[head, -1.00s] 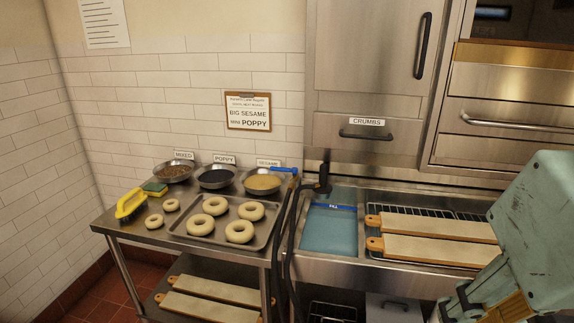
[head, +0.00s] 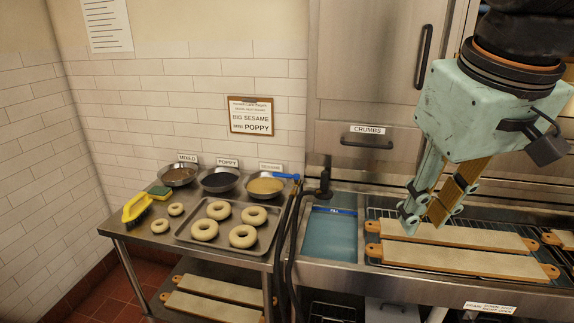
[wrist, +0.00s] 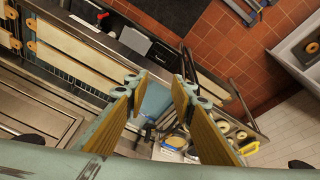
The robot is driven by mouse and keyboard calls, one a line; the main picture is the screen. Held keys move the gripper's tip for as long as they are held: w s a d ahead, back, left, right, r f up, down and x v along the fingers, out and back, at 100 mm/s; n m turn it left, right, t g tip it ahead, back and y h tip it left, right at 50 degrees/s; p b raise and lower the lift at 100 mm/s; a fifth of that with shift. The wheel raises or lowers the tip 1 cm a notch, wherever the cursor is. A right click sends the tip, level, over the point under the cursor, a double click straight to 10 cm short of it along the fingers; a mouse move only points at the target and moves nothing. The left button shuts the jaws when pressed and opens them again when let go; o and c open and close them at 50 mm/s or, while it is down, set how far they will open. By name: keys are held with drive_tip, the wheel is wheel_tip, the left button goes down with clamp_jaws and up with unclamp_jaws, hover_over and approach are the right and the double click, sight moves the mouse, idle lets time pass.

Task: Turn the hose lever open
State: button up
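The hose lever (head: 284,176) is a small blue handle beside the sesame bowl, at the back right of the bagel table. It lies roughly level, pointing left from the top of the black hose (head: 291,225). The hose hangs down between the table and the sink. My gripper (head: 424,217) is above the bagel boards, well to the right of the lever and apart from it. Its two fingers are spread and empty. In the wrist view my gripper (wrist: 159,86) shows a wide gap with the sink beyond it.
The blue-water sink (head: 330,236) and a black upright fitting (head: 323,184) stand between my gripper and the lever. Boards (head: 455,262) lie on the rack below my gripper. Seed bowls (head: 265,187) and a bagel tray (head: 187,236) fill the table. The steel wall stands behind.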

drive_tip(key=w+a+r+n+p, duration=0.2)
drive_tip(key=w+r+p, duration=0.1)
drive_tip(key=w, duration=0.5)
drive_tip(key=w+a+r+n+p, duration=0.1)
drive_tip(key=w+a+r+p, duration=0.15)
drive_tip(key=w, duration=0.55)
drive_tip(key=n+g+p, duration=0.1)
drive_tip(key=n+p, duration=0.9)
drive_tip(key=p, duration=0.6)
hover_over(282, 174)
drive_tip(key=s, duration=0.3)
drive_tip(key=s+f+x, duration=0.1)
drive_tip(key=s+x, duration=0.2)
drive_tip(key=x, duration=1.1)
drive_tip(key=shift+w+a+f, duration=0.1)
drive_tip(key=shift+a+f, duration=0.05)
drive_tip(key=shift+a, duration=0.15)
drive_tip(key=shift+s+d+p+x, duration=0.15)
drive_tip(key=shift+p+x, duration=0.25)
drive_tip(key=shift+x, duration=3)
drive_tip(key=shift+s+d+p+x, duration=0.1)
drive_tip(key=shift+p+x, duration=0.3)
drive_tip(key=shift+x, duration=3)
drive_tip(key=shift+c, duration=0.7)
